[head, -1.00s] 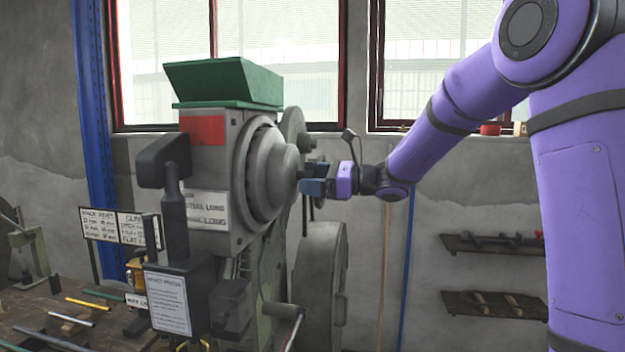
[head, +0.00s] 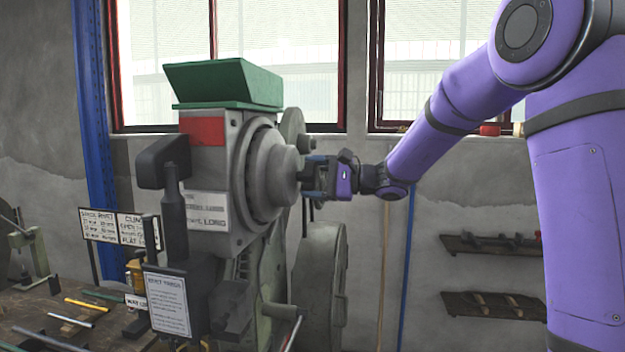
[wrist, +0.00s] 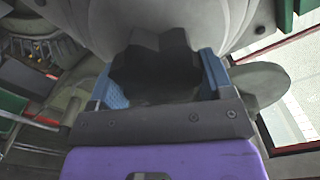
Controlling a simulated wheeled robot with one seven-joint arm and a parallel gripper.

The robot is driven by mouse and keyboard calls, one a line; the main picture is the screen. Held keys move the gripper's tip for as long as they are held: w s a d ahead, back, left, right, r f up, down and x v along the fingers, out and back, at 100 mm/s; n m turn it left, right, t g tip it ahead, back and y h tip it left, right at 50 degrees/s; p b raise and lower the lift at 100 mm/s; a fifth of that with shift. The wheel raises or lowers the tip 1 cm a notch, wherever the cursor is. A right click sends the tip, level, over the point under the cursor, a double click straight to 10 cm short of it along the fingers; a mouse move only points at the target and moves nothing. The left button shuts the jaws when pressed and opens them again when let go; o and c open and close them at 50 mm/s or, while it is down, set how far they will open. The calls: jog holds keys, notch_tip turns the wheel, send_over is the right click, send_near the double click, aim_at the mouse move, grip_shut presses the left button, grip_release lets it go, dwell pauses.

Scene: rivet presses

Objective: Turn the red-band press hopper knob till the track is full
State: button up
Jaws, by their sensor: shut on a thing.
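The press (head: 200,165) with a red band (head: 203,131) stands left of centre in the head view, a green hopper (head: 225,82) on its top. A round grey hub (head: 268,172) faces right on its side. My gripper (head: 306,178) reaches this hub from the right. In the wrist view, my gripper's blue fingertips (wrist: 160,82) are shut on a dark lobed knob (wrist: 155,62) in front of the pale hub (wrist: 100,25). In the head view the knob is mostly hidden by the fingers. I cannot make out the track or its fill level.
A workbench (head: 110,335) with loose tools lies at lower left, with small sign boards (head: 120,228) behind. A large wheel (head: 320,285) sits below my gripper. Wall shelves (head: 490,245) hang at right. A blue post (head: 92,120) stands behind the press.

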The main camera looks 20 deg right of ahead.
jog(key=n, duration=0.4)
jog(key=shift+r+n, duration=0.1)
jog(key=shift+n, duration=0.3)
dwell(0.4)
jog(key=o, duration=0.9)
jog(key=shift+o, duration=0.2)
jog(key=v, duration=1)
jog(key=shift+s+d, duration=0.2)
jog(key=shift+d, duration=0.15)
